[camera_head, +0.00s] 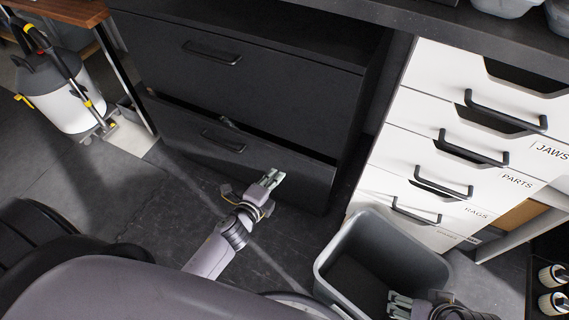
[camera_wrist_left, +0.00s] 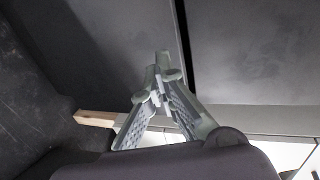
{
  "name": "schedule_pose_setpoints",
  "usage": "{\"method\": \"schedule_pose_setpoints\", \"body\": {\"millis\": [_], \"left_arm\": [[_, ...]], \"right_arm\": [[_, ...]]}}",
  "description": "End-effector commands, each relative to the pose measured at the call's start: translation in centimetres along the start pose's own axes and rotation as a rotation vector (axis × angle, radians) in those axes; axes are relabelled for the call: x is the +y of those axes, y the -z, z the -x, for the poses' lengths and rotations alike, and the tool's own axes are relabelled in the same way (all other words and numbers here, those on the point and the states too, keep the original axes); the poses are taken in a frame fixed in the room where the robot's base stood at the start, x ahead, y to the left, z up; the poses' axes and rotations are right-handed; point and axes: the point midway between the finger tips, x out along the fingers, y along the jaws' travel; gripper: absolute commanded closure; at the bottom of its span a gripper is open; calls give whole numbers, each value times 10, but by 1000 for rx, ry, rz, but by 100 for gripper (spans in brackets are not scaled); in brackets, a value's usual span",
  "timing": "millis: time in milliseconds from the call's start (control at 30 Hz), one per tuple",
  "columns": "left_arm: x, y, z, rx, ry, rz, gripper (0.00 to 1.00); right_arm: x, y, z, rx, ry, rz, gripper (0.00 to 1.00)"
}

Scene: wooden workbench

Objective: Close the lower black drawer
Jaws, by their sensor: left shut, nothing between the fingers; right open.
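The lower black drawer (camera_head: 240,150) of the black cabinet is slightly open in the head view; a narrow dark gap shows along its top edge. Its black bar handle (camera_head: 222,141) is on the front. The upper black drawer (camera_head: 240,62) looks shut. My left gripper (camera_head: 272,178) is shut and empty, in front of the lower drawer's front, right of the handle. In the left wrist view its fingertips (camera_wrist_left: 163,62) meet near a dark panel; I cannot tell if they touch it. My right gripper (camera_head: 398,304) is open at the bottom, over the grey bin.
The grey bin (camera_head: 335,235) stands right of the cabinet, before white labelled drawers (camera_head: 440,130). A white and black sprayer tank (camera_head: 65,100) stands at the left by a wooden table (camera_head: 75,10). The dark floor (camera_head: 150,205) left of my arm is clear.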

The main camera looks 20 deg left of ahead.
Motion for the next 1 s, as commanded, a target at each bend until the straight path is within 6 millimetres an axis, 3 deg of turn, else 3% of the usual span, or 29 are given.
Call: {"method": "schedule_pose_setpoints", "body": {"millis": [100,300,833,1000], "left_arm": [[1,0,-26,-1,2,1,100],[-9,0,-52,0,1,0,100],[-12,0,-62,0,0,1,100],[-20,0,-87,1,3,1,100]], "right_arm": [[0,-2,-7,1,0,0,29],[0,-2,-8,1,0,0,29],[0,-2,-8,1,0,0,29],[-1,2,-12,26,1,1,29]]}}
